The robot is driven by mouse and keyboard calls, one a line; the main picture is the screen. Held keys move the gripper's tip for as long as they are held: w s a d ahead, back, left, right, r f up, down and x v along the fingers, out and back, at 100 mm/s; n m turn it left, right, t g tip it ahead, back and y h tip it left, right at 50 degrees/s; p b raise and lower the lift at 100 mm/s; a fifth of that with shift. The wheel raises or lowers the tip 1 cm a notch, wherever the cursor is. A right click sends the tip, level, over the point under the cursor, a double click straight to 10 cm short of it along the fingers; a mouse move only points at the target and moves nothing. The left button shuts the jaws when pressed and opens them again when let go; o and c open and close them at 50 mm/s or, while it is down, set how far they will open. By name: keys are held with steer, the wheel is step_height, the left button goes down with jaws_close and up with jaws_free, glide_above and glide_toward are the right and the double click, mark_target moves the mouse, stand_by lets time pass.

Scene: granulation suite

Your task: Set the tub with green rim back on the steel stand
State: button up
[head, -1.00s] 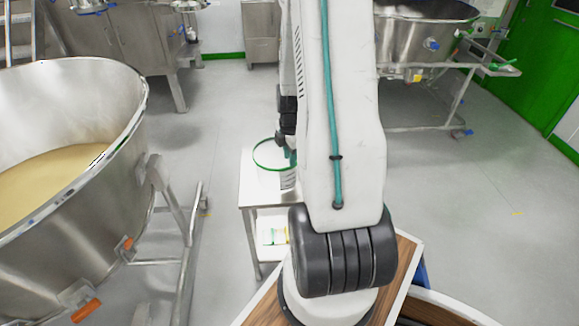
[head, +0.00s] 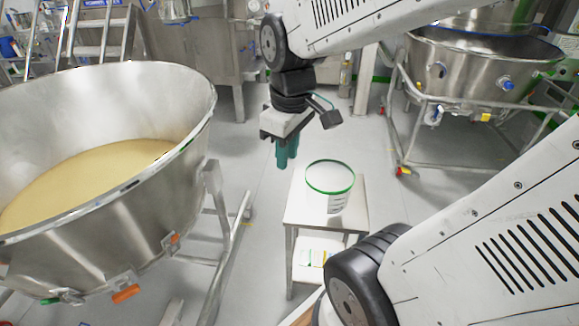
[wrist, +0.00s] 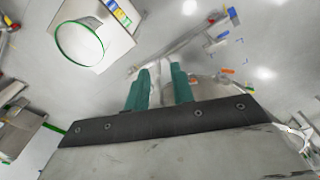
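The white tub with the green rim (head: 337,203) stands upright on top of the small steel stand (head: 298,213), in the middle of the head view. In the wrist view the tub (wrist: 76,46) is at the upper left, on the stand's pale top (wrist: 116,45). My gripper (head: 286,163) is to the left of the tub in the head view, clear of it, with its teal fingers pointing down. In the wrist view the fingers of my gripper (wrist: 160,74) have a gap between them and hold nothing. The tub is outside that gap.
A large steel bowl of yellowish powder (head: 100,170) on a wheeled frame stands at the left. Another steel bowl (head: 480,65) on a frame is at the upper right. Small coloured items (head: 312,257) lie on the stand's lower shelf. Floor shows around the stand.

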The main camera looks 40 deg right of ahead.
steer(key=s+a+r+m, duration=0.3)
steer(key=s+a, duration=0.2)
steer(key=s, duration=0.3)
steer(key=shift+s+a+r+m, duration=0.2)
steer(key=shift+a+m, duration=0.1)
steer(key=shift+a, duration=0.1)
